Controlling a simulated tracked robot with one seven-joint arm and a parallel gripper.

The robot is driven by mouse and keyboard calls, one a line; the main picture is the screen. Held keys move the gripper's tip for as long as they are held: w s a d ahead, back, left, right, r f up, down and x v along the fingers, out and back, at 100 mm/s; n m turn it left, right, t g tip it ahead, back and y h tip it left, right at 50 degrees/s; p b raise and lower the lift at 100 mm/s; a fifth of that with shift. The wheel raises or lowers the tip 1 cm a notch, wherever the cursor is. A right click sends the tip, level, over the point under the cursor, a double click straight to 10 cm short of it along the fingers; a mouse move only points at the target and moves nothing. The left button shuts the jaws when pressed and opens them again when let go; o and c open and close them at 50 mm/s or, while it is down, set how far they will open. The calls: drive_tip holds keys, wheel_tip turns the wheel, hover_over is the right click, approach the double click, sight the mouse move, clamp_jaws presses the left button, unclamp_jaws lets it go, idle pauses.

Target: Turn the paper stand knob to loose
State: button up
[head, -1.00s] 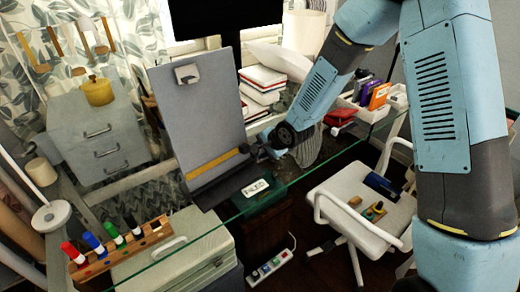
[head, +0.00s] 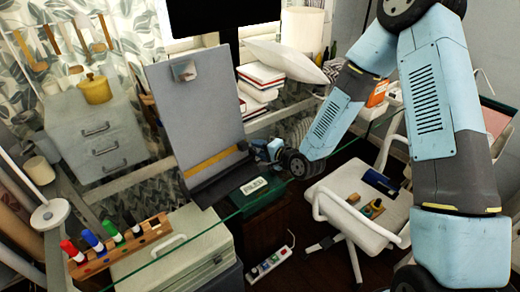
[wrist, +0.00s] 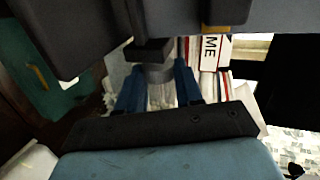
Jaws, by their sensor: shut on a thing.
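The paper stand (head: 205,110) is a tall grey board with a metal clip at its top. A yellow strip and a dark ledge run across its lower part. The knob is at the stand's lower right edge, small and partly hidden by my gripper (head: 259,148) in the head view. In the wrist view, the dark, cylindrical knob (wrist: 158,72) sits between the two blue fingers of my gripper (wrist: 158,90). My gripper is shut on the knob. The knob's turn angle cannot be read.
The stand is on a glass-topped table, with a green box (head: 265,195) labelled "FILED" below it. Stacked books (head: 262,80) and a white pillow (head: 285,60) are behind. A pen rack (head: 120,245) is at front left. A white chair (head: 350,195) is at right.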

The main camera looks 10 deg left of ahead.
drive_tip(key=shift+s+f, duration=0.2)
drive_tip(key=shift+f, duration=0.05)
drive_tip(key=o, duration=1)
drive_tip(key=shift+r, duration=0.1)
